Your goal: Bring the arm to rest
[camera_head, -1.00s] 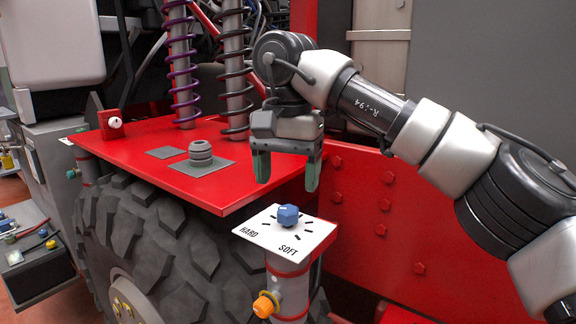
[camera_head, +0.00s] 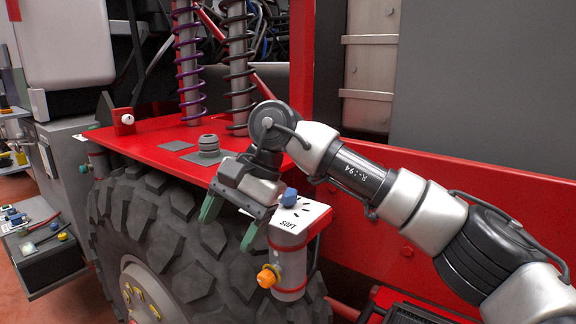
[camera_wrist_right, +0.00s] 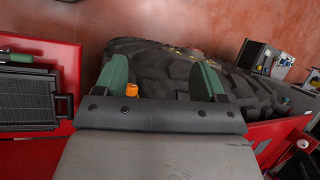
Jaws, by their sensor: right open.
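My right gripper (camera_head: 231,223) is open and empty in the head view. Its two green fingers point down and to the left, in front of the tire (camera_head: 165,235). It partly covers the white dial plate (camera_head: 314,212) marked SOFT, and the blue knob (camera_head: 289,197) shows just right of the gripper. The right wrist view shows the same green fingers (camera_wrist_right: 160,80) spread apart with nothing between them but the tire behind. My right arm comes in from the right side. My left gripper is not in view.
An orange knob (camera_head: 267,277) sits on the grey cylinder (camera_head: 292,262) below the dial. The red fender (camera_head: 150,140) carries a grey ribbed knob (camera_head: 208,146) and two coil springs behind it. A dark box (camera_head: 50,262) stands at left. The red truck side runs behind my arm.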

